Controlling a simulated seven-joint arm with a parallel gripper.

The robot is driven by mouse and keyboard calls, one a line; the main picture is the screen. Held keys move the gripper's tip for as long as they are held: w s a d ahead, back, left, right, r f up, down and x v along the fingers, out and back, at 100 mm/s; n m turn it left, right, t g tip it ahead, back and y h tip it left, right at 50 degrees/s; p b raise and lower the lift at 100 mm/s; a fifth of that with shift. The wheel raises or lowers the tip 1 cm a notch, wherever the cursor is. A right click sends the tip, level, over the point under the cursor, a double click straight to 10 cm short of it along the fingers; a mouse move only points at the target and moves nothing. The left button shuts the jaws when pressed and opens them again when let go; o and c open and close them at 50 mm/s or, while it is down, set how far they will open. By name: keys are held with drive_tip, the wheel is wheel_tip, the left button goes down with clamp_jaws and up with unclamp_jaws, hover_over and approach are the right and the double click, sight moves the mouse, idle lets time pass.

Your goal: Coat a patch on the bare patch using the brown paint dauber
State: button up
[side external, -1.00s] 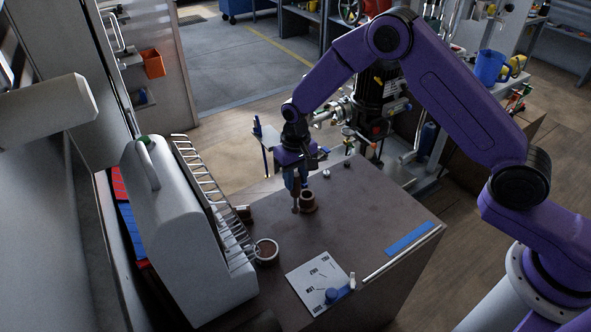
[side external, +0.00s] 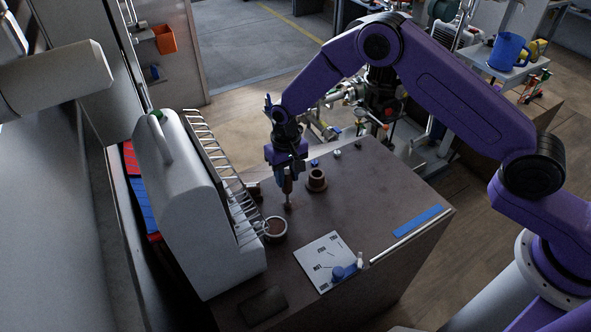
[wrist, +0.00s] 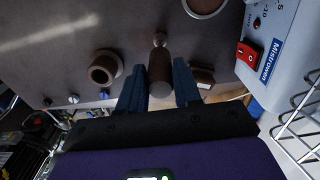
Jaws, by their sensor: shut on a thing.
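My gripper (wrist: 160,88) is shut on the dauber (wrist: 160,74), a brown cylindrical handle with a small round tip. In the side view the dauber (side external: 288,190) hangs roughly upright, its tip low over the tabletop; I cannot tell whether it touches. A round pot with brown content (side external: 275,229) stands just nearer the camera, and its rim shows at the top of the wrist view (wrist: 205,4). A brown hollow holder (side external: 317,180) stands empty beside the dauber. A dark rectangle (side external: 263,305) at the table's near edge may be the bare patch; I cannot be sure.
A grey machine with a wire rack (side external: 200,200) stands close on the left. A white marked plate (side external: 325,262) with a blue handle lies near the front, beside a rail and blue strip (side external: 417,220). The table's middle right is clear.

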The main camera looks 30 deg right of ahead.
drive_tip(key=shift+d, duration=2.85)
wheel_tip(320, 180, up, 8)
